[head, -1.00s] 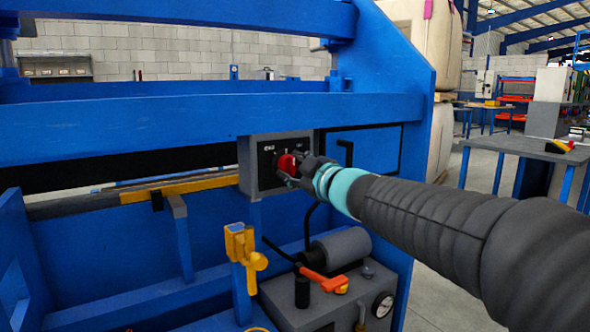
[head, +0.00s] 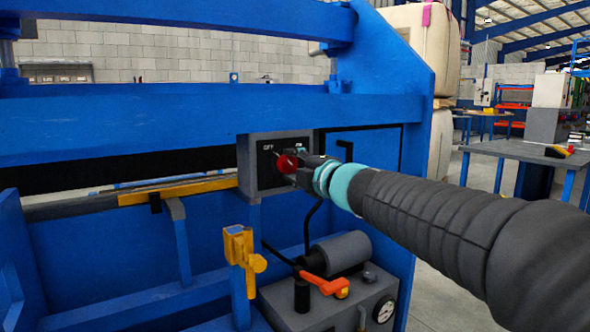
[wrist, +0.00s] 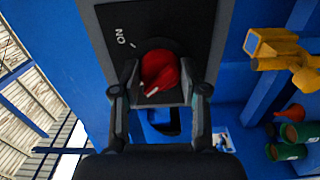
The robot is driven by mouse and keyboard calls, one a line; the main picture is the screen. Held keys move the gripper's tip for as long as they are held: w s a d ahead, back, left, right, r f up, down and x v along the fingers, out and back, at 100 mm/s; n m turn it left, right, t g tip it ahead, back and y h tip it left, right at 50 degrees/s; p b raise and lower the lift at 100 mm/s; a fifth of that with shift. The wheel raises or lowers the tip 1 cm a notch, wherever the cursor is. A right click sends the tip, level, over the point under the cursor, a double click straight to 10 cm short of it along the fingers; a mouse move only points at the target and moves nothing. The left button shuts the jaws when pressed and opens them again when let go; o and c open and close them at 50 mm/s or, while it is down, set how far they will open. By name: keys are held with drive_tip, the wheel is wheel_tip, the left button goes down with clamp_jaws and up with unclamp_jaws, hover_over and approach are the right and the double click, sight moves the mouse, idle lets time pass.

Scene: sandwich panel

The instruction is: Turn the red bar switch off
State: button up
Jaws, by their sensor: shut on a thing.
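The red bar switch (head: 287,163) sits on the dark face of a grey control box (head: 250,179), with white OFF and ON lettering above it. In the wrist view the red switch (wrist: 160,70) lies between my two fingers, with a pale mark near its lower edge. The ON label (wrist: 122,37) shows at its upper left; OFF is not visible there. My gripper (wrist: 159,84) is shut on the switch. In the head view my gripper (head: 299,169) reaches it from the right and covers part of it. I cannot tell exactly which label the bar points to.
The box is fixed to a blue machine frame (head: 150,124). Below stand a yellow clamp-like part (head: 242,255), an orange-red lever (head: 320,284) and a grey unit with a gauge (head: 383,310). A grey table (head: 520,150) stands at the right.

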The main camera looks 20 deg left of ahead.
drive_tip(key=shift+a+n, duration=0.1)
drive_tip(key=shift+n, duration=0.2)
drive_tip(key=o, duration=1.1)
drive_tip(key=shift+s, duration=0.1)
drive_tip(key=shift+o, duration=0.2)
drive_tip(key=shift+s+d, duration=0.1)
drive_tip(key=shift+d, duration=0.2)
drive_tip(key=v, duration=1.1)
drive_tip(key=shift+s, duration=0.25)
drive_tip(key=shift+d, duration=0.1)
